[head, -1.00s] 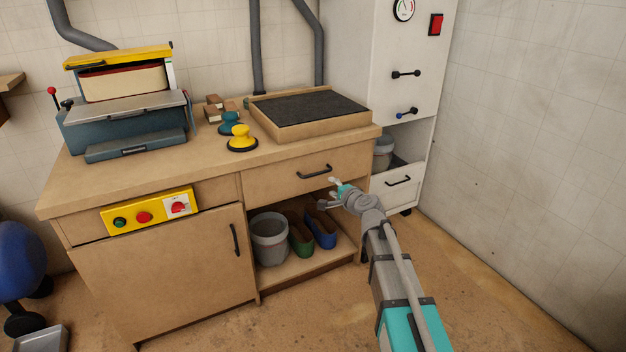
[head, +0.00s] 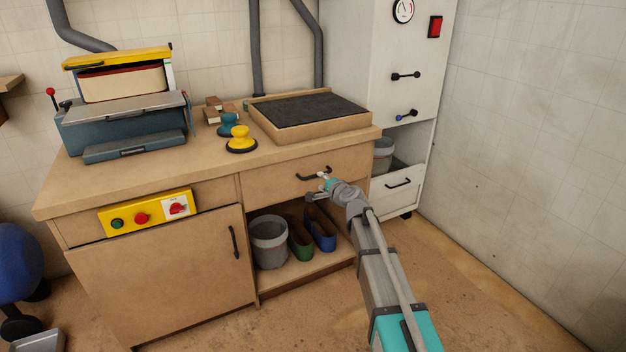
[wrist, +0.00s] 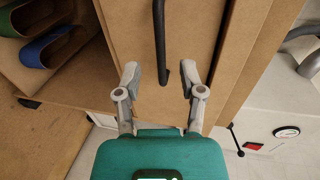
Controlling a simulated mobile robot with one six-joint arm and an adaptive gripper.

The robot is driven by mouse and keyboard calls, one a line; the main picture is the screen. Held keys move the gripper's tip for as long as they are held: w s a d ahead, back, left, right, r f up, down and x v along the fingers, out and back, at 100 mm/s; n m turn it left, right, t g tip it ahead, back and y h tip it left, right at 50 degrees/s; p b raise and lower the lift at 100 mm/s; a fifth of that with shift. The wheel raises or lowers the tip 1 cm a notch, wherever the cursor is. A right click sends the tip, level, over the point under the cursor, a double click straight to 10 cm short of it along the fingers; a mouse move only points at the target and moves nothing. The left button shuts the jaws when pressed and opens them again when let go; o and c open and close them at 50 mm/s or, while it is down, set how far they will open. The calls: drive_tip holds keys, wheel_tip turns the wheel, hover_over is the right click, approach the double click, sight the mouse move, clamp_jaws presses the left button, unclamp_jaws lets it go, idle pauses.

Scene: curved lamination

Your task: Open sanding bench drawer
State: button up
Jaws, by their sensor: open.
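The sanding bench drawer (head: 270,184) is a wooden front under the right part of the bench top, and it looks shut. Its dark bar handle (head: 314,173) is partly behind my gripper (head: 318,187) in the head view. In the wrist view, the drawer front (wrist: 190,40) fills the upper middle, and the handle (wrist: 160,40) runs down from the top edge. My gripper (wrist: 161,76) is open, with the handle's lower end between or just beyond its fingertips. The fingers do not grip it. I cannot tell the exact gap to the handle.
Below the drawer, an open shelf holds a grey bucket (head: 269,242) and green and blue curved pieces (head: 322,230). A white cabinet (head: 345,60) stands at the right. A sander (head: 125,110) sits on the bench. The floor in front is clear.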

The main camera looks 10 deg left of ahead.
sight(313, 176)
drive_tip(key=b+x, duration=0.1)
drive_tip(key=x, duration=0.5)
drive_tip(key=shift+w+a, duration=0.15)
drive_tip(key=shift+w, duration=0.05)
clamp_jaws()
